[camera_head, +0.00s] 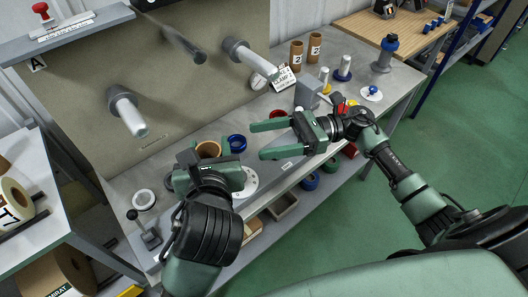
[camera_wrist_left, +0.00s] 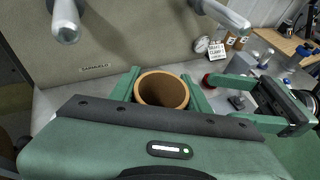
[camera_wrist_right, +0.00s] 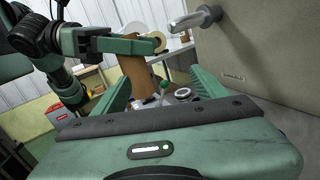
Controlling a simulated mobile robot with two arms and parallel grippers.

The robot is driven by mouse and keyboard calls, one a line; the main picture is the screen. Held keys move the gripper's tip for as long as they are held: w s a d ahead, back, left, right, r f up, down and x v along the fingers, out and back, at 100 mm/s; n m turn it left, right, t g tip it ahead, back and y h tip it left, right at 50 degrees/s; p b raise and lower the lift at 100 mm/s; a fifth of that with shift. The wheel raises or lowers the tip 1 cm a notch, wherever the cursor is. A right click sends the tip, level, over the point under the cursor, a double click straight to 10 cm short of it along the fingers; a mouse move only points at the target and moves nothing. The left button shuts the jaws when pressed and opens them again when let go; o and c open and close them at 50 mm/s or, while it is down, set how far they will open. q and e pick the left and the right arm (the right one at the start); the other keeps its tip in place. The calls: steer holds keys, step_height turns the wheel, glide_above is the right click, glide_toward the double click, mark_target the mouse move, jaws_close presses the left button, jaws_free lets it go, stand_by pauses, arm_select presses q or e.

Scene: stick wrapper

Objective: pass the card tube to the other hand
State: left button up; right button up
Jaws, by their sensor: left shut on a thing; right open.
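The brown card tube (camera_head: 208,149) is in my left gripper (camera_head: 207,163), above the workbench's left part. In the left wrist view its round open end (camera_wrist_left: 163,90) shows between the fingers. In the right wrist view its side (camera_wrist_right: 136,78) shows, upright but slightly tilted, with the left gripper's fingers at its upper part. My right gripper (camera_head: 264,140) is open and empty, to the right of the tube. Its fingers point left toward the tube, with a gap between. The lower part of the tube is hidden by my left gripper in the head view.
Two more brown tubes (camera_head: 314,46) stand at the back of the grey bench (camera_head: 365,70). Grey pegs (camera_head: 127,113) stick out of the panel above. A blue ring (camera_head: 237,143) lies behind the grippers. A small lever device (camera_head: 146,234) stands at the front left.

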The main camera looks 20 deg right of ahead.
steer(key=s+a+n+g, duration=0.3)
steer(key=a, duration=1.1)
steer(key=shift+s+f, duration=0.15)
steer(key=shift+s, duration=0.25)
steer(key=c, duration=1.3)
arm_select(q)
steer(key=o, duration=1.4)
arm_select(e)
steer(key=shift+c, duration=0.8)
